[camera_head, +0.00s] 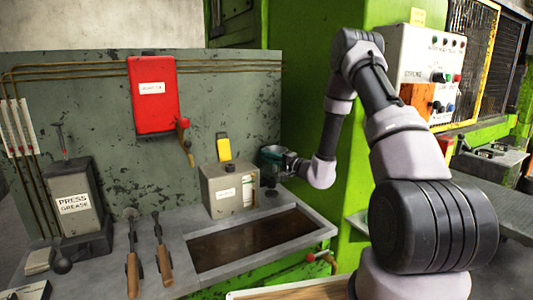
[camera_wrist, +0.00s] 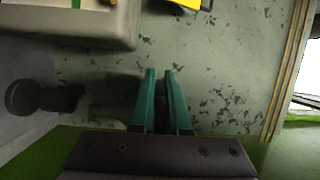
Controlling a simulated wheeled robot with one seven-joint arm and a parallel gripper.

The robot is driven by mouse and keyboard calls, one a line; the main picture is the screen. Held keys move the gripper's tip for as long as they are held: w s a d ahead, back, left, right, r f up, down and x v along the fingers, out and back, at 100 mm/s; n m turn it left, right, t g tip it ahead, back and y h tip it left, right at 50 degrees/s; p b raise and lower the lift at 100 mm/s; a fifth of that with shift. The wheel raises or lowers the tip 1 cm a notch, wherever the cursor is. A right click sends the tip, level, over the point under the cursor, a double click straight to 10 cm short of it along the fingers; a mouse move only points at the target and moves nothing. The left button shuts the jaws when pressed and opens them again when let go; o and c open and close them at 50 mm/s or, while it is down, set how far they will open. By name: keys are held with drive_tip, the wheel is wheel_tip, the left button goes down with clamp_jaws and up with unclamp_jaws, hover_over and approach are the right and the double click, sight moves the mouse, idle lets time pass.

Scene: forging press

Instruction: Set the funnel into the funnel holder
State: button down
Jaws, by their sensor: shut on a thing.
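My gripper (camera_head: 282,162) is at the back right of the bench, just right of the grey box and above the bench top. In the wrist view its two teal fingers (camera_wrist: 163,95) are close together, with a narrow dark thing between them. That thing is mostly hidden, and I cannot tell its shape; no funnel outline is clear in either view. A small black round fitting (camera_head: 271,185) stands below the gripper, beside the box. It also shows at the left of the wrist view (camera_wrist: 25,98), apart from the fingers. I cannot tell whether it is the funnel holder.
A grey box (camera_head: 219,193) stands left of the gripper, with a yellow tag (camera_head: 223,149) on the wall behind. A sunken dark tray (camera_head: 250,240) lies in front. Two wooden-handled tools (camera_head: 163,260), a press grease box (camera_head: 76,205) and a red cabinet (camera_head: 153,96) are further left.

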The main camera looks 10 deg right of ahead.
drive_tip(key=shift+w+a+f, duration=0.2)
drive_tip(key=shift+w+f, duration=0.35)
drive_tip(key=shift+f, duration=0.1)
drive_tip(key=shift+w+a+f, duration=0.2)
drive_tip(key=shift+w+f, duration=0.35)
drive_tip(key=shift+f, duration=0.1)
drive_tip(key=shift+s+a, duration=0.1)
idle(0.7)
drive_tip(key=shift+f, duration=2.4)
drive_tip(key=c, duration=0.8)
unclamp_jaws()
